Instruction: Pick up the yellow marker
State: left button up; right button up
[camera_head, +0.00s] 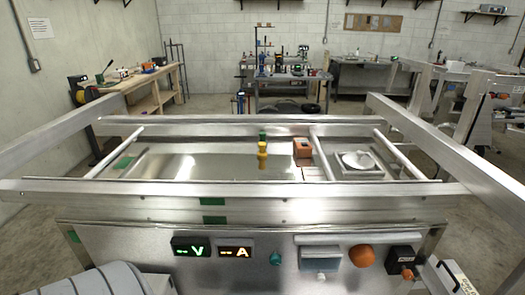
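A small upright yellow object (262,156), which looks like the yellow marker, stands near the middle of the sunken metal tray (215,162) inside the aluminium frame. A small green thing (263,136) shows directly behind it; I cannot tell whether the two touch. Neither of my grippers is in view, and nothing is seen holding the yellow object.
A brown-orange block (302,147) stands just right of the yellow object. A pale round item (357,160) lies in the right compartment. Frame rails (240,188) surround the tray. The front panel (140,250) carries displays and an orange knob (362,256). The tray's left part is mostly clear.

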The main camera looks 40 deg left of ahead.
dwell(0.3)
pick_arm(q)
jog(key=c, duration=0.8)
